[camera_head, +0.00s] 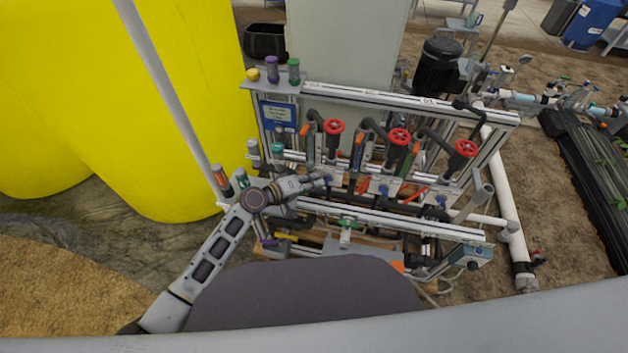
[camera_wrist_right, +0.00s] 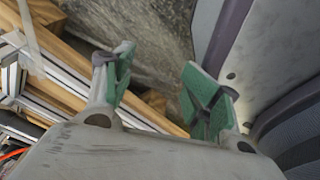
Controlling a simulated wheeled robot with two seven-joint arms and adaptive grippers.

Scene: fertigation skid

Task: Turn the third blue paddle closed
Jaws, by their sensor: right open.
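Three small blue paddles sit in a row on the skid's middle rail, below the red handwheels. The first blue paddle (camera_head: 328,181) is at the left, close to my left gripper. The second blue paddle (camera_head: 384,189) is in the middle. The third blue paddle (camera_head: 441,201) is at the right, clear of both grippers. My left gripper (camera_head: 322,182) reaches in from the left, with its fingers too small to read. My right gripper (camera_wrist_right: 160,88) is open and empty in the right wrist view, its green pads apart. No blue paddle shows there.
Three red handwheels (camera_head: 398,136) stand above the paddles among dark pipes. A lower aluminium rail (camera_head: 400,222) runs in front. Yellow tanks (camera_head: 190,100) stand at the left. In the right wrist view, wooden beams (camera_wrist_right: 65,75) and metal rails lie near my right gripper.

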